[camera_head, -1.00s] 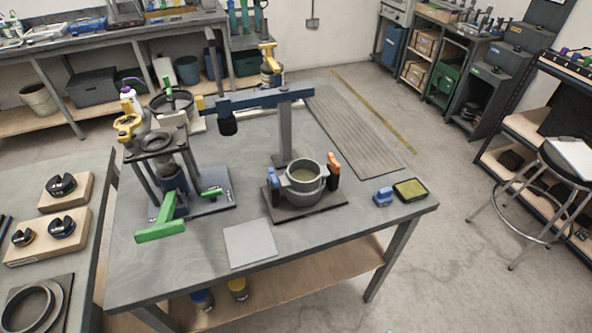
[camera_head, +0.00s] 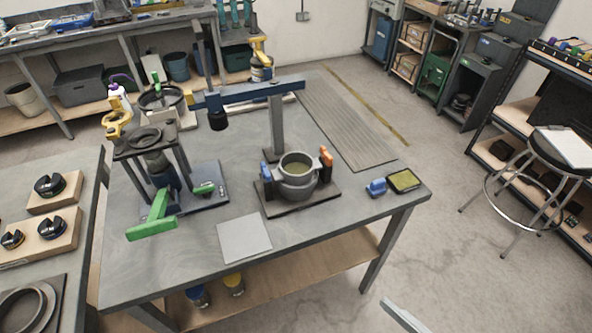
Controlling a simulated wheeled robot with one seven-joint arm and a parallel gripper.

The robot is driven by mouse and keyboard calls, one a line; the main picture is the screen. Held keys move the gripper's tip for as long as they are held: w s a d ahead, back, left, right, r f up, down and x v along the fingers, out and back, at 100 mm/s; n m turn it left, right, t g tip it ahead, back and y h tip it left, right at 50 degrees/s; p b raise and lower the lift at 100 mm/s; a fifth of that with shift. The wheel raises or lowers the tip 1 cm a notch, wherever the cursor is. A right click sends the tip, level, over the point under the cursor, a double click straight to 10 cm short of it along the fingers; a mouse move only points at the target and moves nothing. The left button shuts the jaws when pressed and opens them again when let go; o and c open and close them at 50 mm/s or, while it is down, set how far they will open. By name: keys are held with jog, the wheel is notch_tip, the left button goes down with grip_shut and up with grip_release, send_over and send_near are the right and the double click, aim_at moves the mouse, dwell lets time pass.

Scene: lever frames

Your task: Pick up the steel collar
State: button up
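I cannot tell for sure which piece is the steel collar. Dark split collars sit on wooden blocks on the left bench: one on the rear block (camera_head: 50,185), two on the front block (camera_head: 52,233). Larger grey rings (camera_head: 22,312) lie on a dark plate at the lower left, cut by the picture's edge. A dark ring (camera_head: 145,138) lies on top of the press-like stand on the middle table. A pale grey bar (camera_head: 405,316) at the bottom edge may be part of my gripper. Its fingers cannot be made out, and it is well away from all of these.
The middle table (camera_head: 325,225) carries a lever frame (camera_head: 277,125), a grey cup in a holder (camera_head: 297,170), a green-handled stand (camera_head: 155,220), a pale plate (camera_head: 244,238), a blue block (camera_head: 376,187) and a sponge tray (camera_head: 403,181). A stool (camera_head: 560,150) stands right. Floor at lower right is clear.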

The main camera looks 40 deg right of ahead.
aim_at(294, 155)
jog(key=o, duration=0.4)
jog(key=w+t+b, duration=0.2)
jog(key=w, duration=1.2)
jog(key=shift+w+d+n+t, duration=0.2)
jog(key=shift+d+n+t, duration=0.1)
jog(key=shift+n, duration=0.1)
jog(key=w+d+m+g+h+b, duration=0.1)
jog(key=w+d+m+h, duration=0.2)
jog(key=w, duration=0.6)
jog(key=w+d+m+h+b, duration=0.15)
jog(key=w+d, duration=0.35)
jog(key=w, duration=0.5)
jog(key=shift+w+d+f+m+g+h+p, duration=0.3)
jog(key=shift+w+d+f+g+h+p, duration=0.2)
jog(key=shift+w+d+f, duration=0.55)
jog(key=shift+w+d+f+m+g+h+p, duration=0.35)
jog(key=shift+w+d+f+g, duration=0.3)
jog(key=shift+d, duration=0.65)
jog(key=shift+w+d+f+m+g+h+p, duration=0.2)
jog(key=shift+w+d+f+g+h+p, duration=0.25)
jog(key=shift+w+d+f, duration=0.65)
